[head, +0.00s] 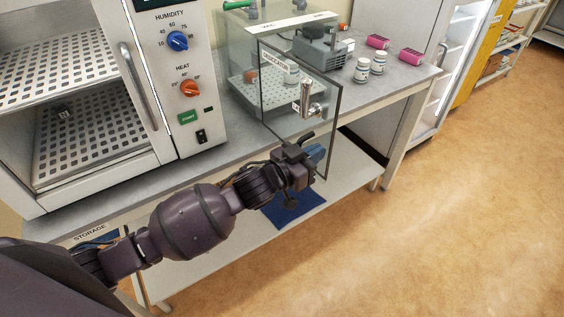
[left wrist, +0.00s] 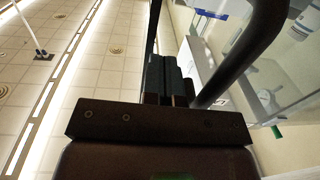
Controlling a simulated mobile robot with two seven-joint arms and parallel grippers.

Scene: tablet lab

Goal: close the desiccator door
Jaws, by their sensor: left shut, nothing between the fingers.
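The desiccator (head: 243,60) is a clear box on the bench in the head view. My right gripper is in neither view.
A cabinet with humidity and heat knobs (head: 205,130) stands left of the desiccator. A grey pump (head: 320,47), white jars (head: 362,69) and pink racks (head: 410,56) are on the bench to the right. A blue mat (head: 290,212) lies on the lower shelf. The floor at right is clear.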

